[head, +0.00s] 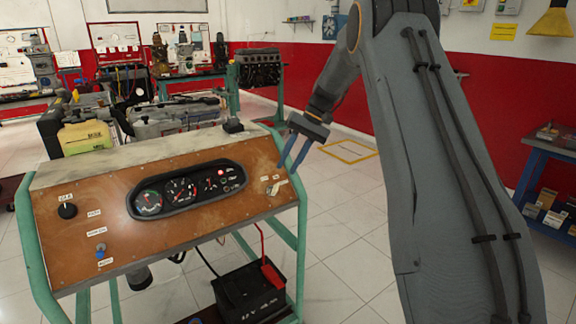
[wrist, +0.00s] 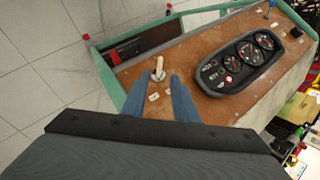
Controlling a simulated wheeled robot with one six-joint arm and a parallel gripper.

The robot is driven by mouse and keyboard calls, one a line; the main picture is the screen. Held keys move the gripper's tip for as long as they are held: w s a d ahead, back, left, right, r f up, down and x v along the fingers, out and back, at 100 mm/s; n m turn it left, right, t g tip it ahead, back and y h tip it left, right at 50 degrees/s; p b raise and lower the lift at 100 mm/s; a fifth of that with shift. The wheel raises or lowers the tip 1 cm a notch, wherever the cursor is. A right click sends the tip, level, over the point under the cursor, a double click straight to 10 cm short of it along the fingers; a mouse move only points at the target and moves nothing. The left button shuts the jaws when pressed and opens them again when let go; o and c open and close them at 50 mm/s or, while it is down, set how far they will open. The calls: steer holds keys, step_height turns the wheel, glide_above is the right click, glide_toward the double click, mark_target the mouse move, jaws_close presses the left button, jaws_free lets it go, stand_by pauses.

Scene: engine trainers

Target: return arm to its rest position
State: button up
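My gripper (head: 287,168) is above the right end of the brown instrument panel (head: 120,225), fingers pointing down. In the wrist view my gripper (wrist: 165,80) has two blue fingers with a gap between the tips, and nothing is held. A small light-coloured switch (wrist: 158,73) on the panel stands just beyond the tips, nearer the left finger. Whether a finger touches it I cannot tell. My arm reaches out from the right side of the head view.
The panel carries a gauge cluster (head: 188,190) with a red light lit, and a black knob (head: 67,210). A green frame (head: 301,235) holds it, with a black battery (head: 250,292) below. A blue shelf (head: 545,190) stands at the right. Open tiled floor lies between.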

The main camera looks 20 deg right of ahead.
steer(key=shift+s, duration=0.1)
steer(key=s+a+f+h, duration=0.1)
steer(key=s+f+h, duration=0.1)
steer(key=s, duration=1)
steer(key=s+a+f+n+h, duration=0.1)
steer(key=s+a+f+h, duration=0.1)
steer(key=s, duration=1)
steer(key=s+a+f+t+h, duration=0.1)
steer(key=s+f, duration=0.2)
steer(key=s, duration=0.9)
steer(key=shift+a+f+n+h, duration=0.2)
steer(key=shift+a+n+h, duration=0.2)
